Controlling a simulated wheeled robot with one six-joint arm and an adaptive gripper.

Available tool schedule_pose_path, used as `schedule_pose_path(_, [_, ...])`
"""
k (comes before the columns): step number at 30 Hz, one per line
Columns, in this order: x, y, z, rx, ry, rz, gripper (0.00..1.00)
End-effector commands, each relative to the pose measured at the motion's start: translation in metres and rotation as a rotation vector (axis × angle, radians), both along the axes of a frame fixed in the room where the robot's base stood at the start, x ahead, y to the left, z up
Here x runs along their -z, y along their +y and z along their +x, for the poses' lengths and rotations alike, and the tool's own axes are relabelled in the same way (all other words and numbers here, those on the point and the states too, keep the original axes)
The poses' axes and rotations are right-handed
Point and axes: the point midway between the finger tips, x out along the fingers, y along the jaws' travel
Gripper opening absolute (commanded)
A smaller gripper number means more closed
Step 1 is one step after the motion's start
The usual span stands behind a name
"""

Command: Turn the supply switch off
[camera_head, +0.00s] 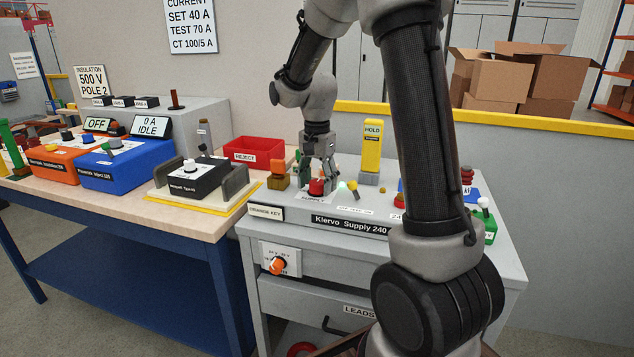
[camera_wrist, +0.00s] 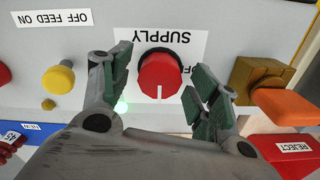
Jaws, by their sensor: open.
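The supply switch is a round red knob with a white line, on a white plate marked SUPPLY. In the head view the knob (camera_head: 316,187) stands on top of the grey Klervo Supply 240 unit (camera_head: 375,222). In the wrist view the knob (camera_wrist: 158,78) lies between my fingers, and its white line points to the bottom of the picture. The plate's lettering is upside down there, with OFF partly hidden by the right finger. My gripper (camera_head: 322,178) is over the knob, pointing down. In the wrist view my gripper (camera_wrist: 160,66) is open, one finger on each side, with visible gaps to the knob.
A lit green lamp (camera_wrist: 121,106) and a yellow knob (camera_wrist: 58,79) are left of the switch in the wrist view. A brown block with an orange lever (camera_wrist: 285,104) is to the right. A yellow HOLD post (camera_head: 372,146) and red REJECT bin (camera_head: 254,152) stand nearby.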

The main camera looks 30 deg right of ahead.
Motion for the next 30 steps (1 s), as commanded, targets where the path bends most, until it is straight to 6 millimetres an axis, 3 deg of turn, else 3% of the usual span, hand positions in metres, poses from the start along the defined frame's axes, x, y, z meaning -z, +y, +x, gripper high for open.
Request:
schedule_pose_path(7, [0.0013,0.0000,0.0001,0.000,-0.001,0.000,0.61])
schedule_pose_path(15, [0.0011,0.0000,0.0001,-0.001,-0.001,0.000,0.15])
schedule_pose_path(30, [0.0009,0.0000,0.0002,-0.112,-0.001,0.000,0.16])
